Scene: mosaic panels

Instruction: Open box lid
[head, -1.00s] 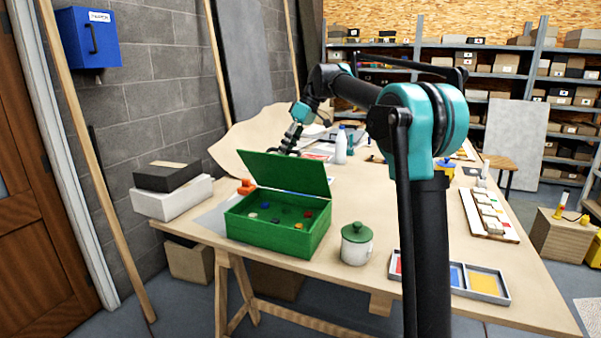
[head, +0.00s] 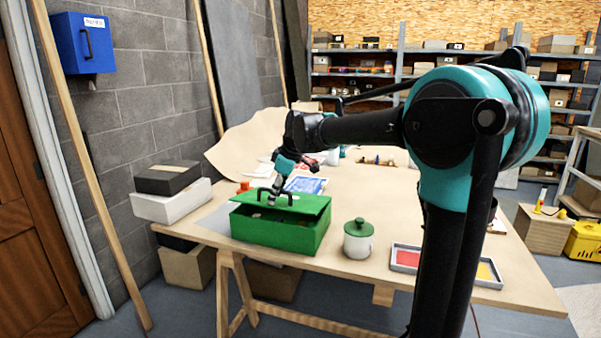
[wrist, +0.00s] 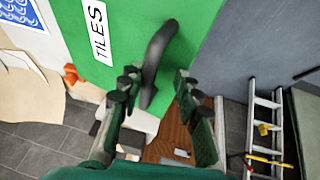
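The green box (head: 282,233) stands on the table near its left front corner. Its green lid (head: 310,204) is low over the box and slightly tilted, with a narrow gap at the front showing a little of the inside. In the wrist view the lid (wrist: 190,25) bears a white "TILES" label (wrist: 97,30) and a dark curved handle (wrist: 156,62). My gripper (head: 275,199) is at the top of the lid. In the wrist view my gripper (wrist: 156,84) has its fingers apart, with the handle between them. Contact with the handle is unclear.
A white jar with a green lid (head: 358,241) stands just right of the box. A paint tray (head: 405,257) lies farther right. Black and white boxes (head: 168,178) sit at the table's left edge by the wall. Bare tabletop lies at the front.

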